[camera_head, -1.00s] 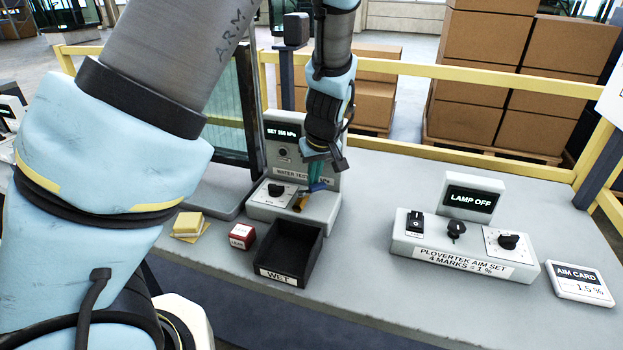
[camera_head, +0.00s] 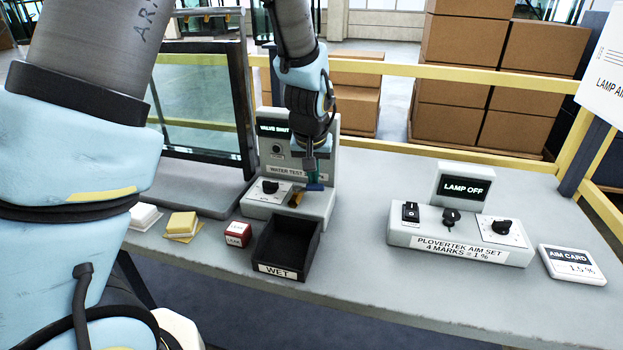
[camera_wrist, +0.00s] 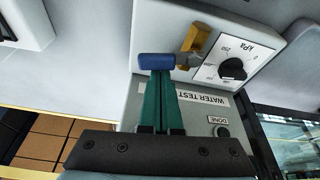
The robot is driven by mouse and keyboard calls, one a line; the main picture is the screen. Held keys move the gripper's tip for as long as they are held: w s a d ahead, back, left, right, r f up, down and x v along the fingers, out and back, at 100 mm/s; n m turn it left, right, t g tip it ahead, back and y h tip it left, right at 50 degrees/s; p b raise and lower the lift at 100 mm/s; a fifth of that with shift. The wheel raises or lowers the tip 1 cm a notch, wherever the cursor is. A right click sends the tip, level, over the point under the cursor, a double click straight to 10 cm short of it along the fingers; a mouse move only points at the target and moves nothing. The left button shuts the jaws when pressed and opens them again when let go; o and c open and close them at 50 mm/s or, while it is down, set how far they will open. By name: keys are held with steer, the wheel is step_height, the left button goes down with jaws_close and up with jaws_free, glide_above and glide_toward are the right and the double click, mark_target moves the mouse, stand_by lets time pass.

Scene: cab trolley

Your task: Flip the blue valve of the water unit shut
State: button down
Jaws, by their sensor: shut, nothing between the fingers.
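The water unit (camera_head: 325,165) stands on the bench with a "WATER TEST" label, and its screen (camera_head: 273,128) appears to read "VALVE SHUT". In the wrist view the blue valve handle (camera_wrist: 157,61) lies crosswise at my fingertips, beside a brass fitting (camera_wrist: 196,40). In the head view the blue handle (camera_head: 315,187) shows just below my gripper (camera_head: 311,178). My gripper's green fingers (camera_wrist: 160,75) are shut together with nothing between them, their tips at or very near the handle. Whether they touch it I cannot tell.
A black "WET" tray (camera_head: 318,235) stands in front of the unit. A red-and-white block (camera_head: 238,234) and a yellow sponge (camera_head: 182,223) lie to its left. The lamp aim set (camera_head: 460,237) and aim card (camera_head: 572,264) stand right. Bare bench lies between.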

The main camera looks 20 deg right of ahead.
steer(key=shift+s+m, duration=0.2)
steer(key=shift+m, duration=0.3)
steer(key=shift+s+a, duration=0.1)
steer(key=shift+s, duration=0.05)
steer(key=shift+r, duration=0.1)
stand_by(0.3)
